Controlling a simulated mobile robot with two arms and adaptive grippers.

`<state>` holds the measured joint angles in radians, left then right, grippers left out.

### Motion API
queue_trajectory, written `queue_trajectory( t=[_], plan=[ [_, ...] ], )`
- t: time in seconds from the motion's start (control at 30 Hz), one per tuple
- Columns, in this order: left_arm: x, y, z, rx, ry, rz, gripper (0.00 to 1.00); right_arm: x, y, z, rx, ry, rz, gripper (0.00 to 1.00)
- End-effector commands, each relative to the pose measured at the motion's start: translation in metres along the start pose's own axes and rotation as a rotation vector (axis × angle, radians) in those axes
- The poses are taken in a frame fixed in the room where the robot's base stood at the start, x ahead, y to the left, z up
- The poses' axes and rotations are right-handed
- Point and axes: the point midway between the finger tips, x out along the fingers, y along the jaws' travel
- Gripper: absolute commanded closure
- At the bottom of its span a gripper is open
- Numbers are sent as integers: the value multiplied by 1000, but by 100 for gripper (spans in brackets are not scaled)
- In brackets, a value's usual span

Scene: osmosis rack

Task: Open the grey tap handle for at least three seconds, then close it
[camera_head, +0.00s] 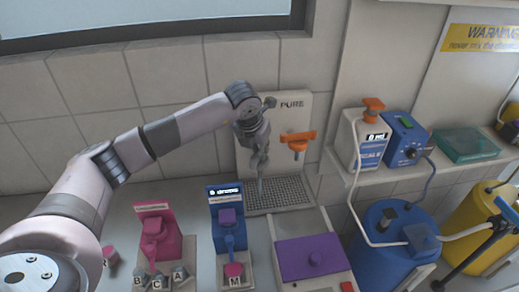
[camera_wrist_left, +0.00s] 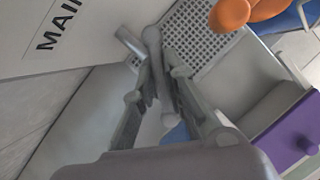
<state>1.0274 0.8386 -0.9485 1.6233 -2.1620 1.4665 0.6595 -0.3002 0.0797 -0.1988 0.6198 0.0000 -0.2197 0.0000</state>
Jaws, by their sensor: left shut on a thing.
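The white panel (camera_head: 291,119) on the tiled wall carries an orange tap (camera_head: 298,143) under the word PURE. The orange tap also shows at the top of the left wrist view (camera_wrist_left: 230,14). My left gripper (camera_head: 260,165) is in front of the panel, left of the orange tap, and hides most of the grey tap. In the left wrist view, my left gripper's fingers (camera_wrist_left: 158,75) are closed around the grey tap handle (camera_wrist_left: 152,45), beside the lettering MAIN. The handle's exact angle is hard to tell. My right gripper is out of view.
A perforated drain tray (camera_head: 279,194) lies below the taps. A purple-lidded box (camera_head: 313,259), a blue device (camera_head: 226,213) and a pink device (camera_head: 155,228) stand in front. A shelf on the right holds a white unit (camera_head: 362,145) and a blue unit (camera_head: 408,145), above a blue drum (camera_head: 385,255).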

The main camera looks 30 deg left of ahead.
Motion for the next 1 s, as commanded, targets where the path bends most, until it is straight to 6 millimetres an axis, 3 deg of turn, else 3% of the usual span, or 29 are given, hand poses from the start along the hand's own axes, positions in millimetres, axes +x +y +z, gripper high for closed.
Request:
queue_trajectory(
  t=[0.57,1.0],
  plan=[
    [2,1,0,52,-1,-21,100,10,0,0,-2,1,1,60],
    [3,2,0,368,-3,-154,100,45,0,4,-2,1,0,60]
  ],
)
